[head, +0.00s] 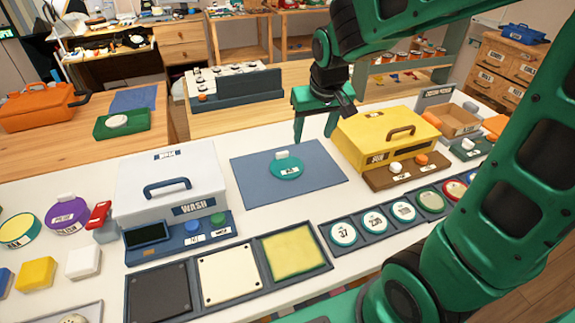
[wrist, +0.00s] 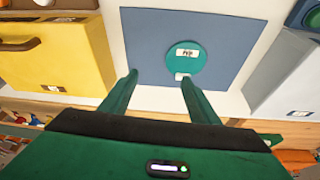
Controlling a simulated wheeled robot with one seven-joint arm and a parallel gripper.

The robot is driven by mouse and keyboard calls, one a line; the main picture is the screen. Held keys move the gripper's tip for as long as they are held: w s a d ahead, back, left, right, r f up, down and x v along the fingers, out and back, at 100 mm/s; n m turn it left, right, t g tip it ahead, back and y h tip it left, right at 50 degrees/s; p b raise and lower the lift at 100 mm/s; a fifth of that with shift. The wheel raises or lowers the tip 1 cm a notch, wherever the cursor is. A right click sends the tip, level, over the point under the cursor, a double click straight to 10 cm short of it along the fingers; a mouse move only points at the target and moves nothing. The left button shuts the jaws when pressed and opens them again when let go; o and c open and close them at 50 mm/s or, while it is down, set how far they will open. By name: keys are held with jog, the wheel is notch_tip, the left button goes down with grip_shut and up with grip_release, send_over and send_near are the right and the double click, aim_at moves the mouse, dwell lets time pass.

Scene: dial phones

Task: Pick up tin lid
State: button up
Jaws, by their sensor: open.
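A round teal lid (head: 287,169) with a white label and a small white knob or tab lies on a flat blue-grey mat (head: 322,192) in the middle of the white table. It also shows in the wrist view (wrist: 185,62), just beyond my fingertips. I cannot read its label for certain. My gripper (head: 315,138) is green, open and empty, above the back edge of the mat and apart from the lid.
A white box labelled WASH (head: 170,180) stands left of the mat. A yellow box (head: 385,137) stands close on the right. In front are a tray with three square pads (head: 228,270) and a row of round labelled discs (head: 374,220). The mat around the lid is clear.

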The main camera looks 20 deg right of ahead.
jog(key=n, duration=0.1)
send_near(282, 153)
jog(key=f, duration=0.2)
jog(key=w+d, duration=0.1)
jog(key=shift+d+f+t+y, duration=0.1)
jog(key=shift+f+t+y, duration=0.2)
jog(key=shift+f, duration=0.1)
jog(key=shift+a+x, duration=0.15)
jog(key=shift+x, duration=1.3)
jog(key=shift+a+x, duration=0.15)
jog(key=shift+x, duration=1.35)
jog(key=shift+w, duration=0.1)
jog(key=c, duration=1.2)
